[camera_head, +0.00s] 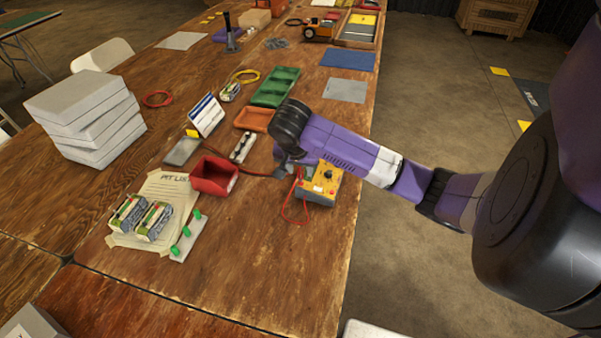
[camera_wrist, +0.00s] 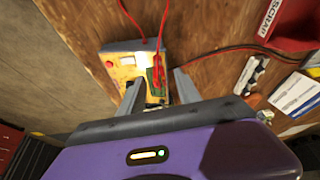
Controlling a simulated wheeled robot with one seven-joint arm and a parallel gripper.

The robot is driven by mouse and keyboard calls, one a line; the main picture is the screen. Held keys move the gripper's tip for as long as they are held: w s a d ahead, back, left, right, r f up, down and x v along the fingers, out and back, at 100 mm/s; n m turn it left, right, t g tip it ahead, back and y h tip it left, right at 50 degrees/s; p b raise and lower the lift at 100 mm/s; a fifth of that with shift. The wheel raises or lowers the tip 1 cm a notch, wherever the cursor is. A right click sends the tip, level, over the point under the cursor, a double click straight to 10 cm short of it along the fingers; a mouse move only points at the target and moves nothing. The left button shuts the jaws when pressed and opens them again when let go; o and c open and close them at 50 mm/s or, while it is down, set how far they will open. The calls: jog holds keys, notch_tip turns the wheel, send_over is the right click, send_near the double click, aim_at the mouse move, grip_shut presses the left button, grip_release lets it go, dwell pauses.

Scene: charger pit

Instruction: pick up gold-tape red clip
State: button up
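A yellow-faced charger box (camera_head: 320,184) with a grey body and red leads stands near the table's right edge. It also shows in the wrist view (camera_wrist: 125,68), with a small display and a red button. In the wrist view a red clip (camera_wrist: 157,72) at the end of a red lead is over the box's face. I cannot make out gold tape on it. My gripper (camera_wrist: 158,78) is open, its two fingers on either side of the clip, with no contact visible. In the head view my wrist hides most of the fingers.
A red scrap bin (camera_head: 214,176) stands left of the charger box, with a white-and-black strip (camera_head: 242,147) behind it. An orange tray (camera_head: 254,119) and green tray (camera_head: 275,87) lie farther back. Battery packs rest on paper (camera_head: 160,188) at the front left.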

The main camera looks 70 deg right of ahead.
aim_at(301, 169)
jog(key=shift+x, duration=1.35)
grip_shut()
jog(key=shift+r, duration=0.15)
notch_tip(301, 169, up, 20)
jog(key=p, duration=0.4)
